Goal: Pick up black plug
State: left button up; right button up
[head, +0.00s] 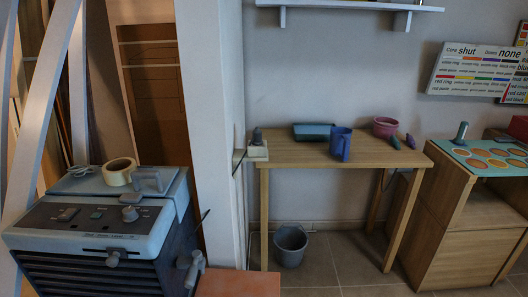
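No object is clearly recognizable as a black plug. A small dark grey object (257,134) sits on a pale block (258,152) at the left end of the wooden table (290,153), beside the white wall edge. It is too small to tell whether it is the plug. Two small dark pieces (395,142) lie near the table's right end. Neither of my grippers shows in the head view.
A blue mug (341,144), a teal box (312,131) and a pink pot (385,127) stand on the table. A grey bucket (290,245) is below. A grey machine (100,225) with a tape roll (119,171) stands left, a wooden cabinet (440,215) right.

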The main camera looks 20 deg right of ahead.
aim_at(256, 133)
jog(key=k+u, duration=0.1)
jog(key=u, duration=0.25)
jog(key=k+u, duration=0.1)
jog(key=u, duration=0.25)
jog(key=k+j+u, duration=0.1)
jog(key=u, duration=0.25)
jog(key=l+u, duration=0.25)
jog(key=l, duration=0.75)
jog(key=k+l+u, duration=0.2)
jog(key=l, duration=0.8)
jog(key=i, duration=0.1)
